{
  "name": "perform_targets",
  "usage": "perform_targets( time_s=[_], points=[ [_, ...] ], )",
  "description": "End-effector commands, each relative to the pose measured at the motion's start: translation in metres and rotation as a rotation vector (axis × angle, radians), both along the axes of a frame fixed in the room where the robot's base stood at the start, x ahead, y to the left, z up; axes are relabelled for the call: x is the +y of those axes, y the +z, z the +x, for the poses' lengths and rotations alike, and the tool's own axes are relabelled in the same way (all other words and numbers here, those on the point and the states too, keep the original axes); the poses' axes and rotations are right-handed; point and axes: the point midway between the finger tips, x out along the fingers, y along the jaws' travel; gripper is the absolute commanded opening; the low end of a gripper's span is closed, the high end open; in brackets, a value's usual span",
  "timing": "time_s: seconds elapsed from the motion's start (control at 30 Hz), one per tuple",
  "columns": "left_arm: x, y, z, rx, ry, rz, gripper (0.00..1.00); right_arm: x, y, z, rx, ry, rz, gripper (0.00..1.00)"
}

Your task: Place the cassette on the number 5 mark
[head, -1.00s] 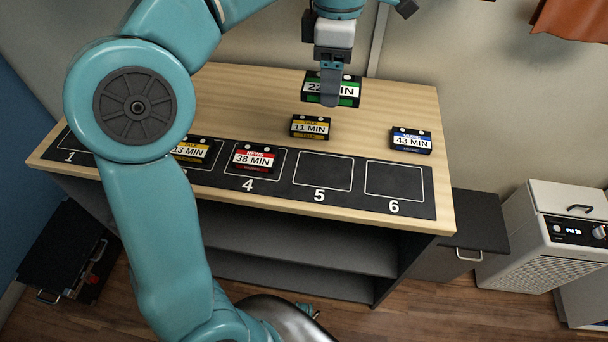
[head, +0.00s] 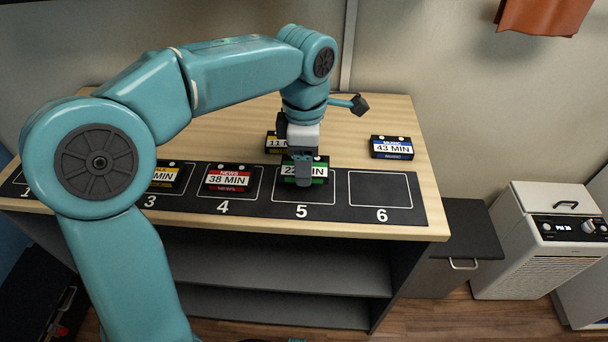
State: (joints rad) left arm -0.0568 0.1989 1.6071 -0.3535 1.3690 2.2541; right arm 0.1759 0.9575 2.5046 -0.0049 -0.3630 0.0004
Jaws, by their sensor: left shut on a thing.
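My left gripper (head: 303,172) is shut on the green-labelled cassette (head: 320,171), whose label is partly hidden by the fingers. The cassette is over the upper part of the number 5 mark (head: 303,205), whose white outline shows below it on the black strip. I cannot tell whether the cassette touches the strip or hangs just above it.
A red cassette (head: 229,178) lies on mark 4 and a yellow one (head: 166,176) on mark 3. Another yellow cassette (head: 273,143) sits just behind my gripper, partly hidden. A blue cassette (head: 392,148) lies at the right. Mark 6 (head: 381,190) is empty.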

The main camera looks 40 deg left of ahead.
Motion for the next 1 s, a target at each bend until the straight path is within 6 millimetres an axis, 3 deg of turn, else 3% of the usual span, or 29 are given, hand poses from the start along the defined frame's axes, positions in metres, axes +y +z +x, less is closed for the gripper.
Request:
perform_targets(
  time_s=[0.1,0.2,0.57,0.6,0.67,1.0],
  points=[
    [0.001,-0.024,-0.002,0.004,0.001,0.000,0.30,0.000,-0.010,0.000,0.000,0.000,0.000,0.43],
    [0.001,-0.035,-0.002,0.001,0.001,0.000,0.30,0.000,-0.012,0.000,0.000,0.000,0.000,0.43],
    [0.000,-0.038,-0.002,0.000,0.001,0.000,0.30,0.000,-0.014,0.000,0.000,0.000,0.000,0.43],
    [0.001,-0.037,-0.002,0.000,0.001,0.000,0.71,0.000,-0.013,0.000,0.000,0.000,0.000,0.43],
    [0.001,-0.037,-0.002,0.001,0.001,0.001,0.86,0.000,-0.013,0.000,0.000,0.000,0.000,0.43],
    [0.000,-0.031,-0.002,0.000,0.001,0.000,0.86,0.000,-0.009,0.000,0.000,0.000,0.000,0.43]
  ],
)
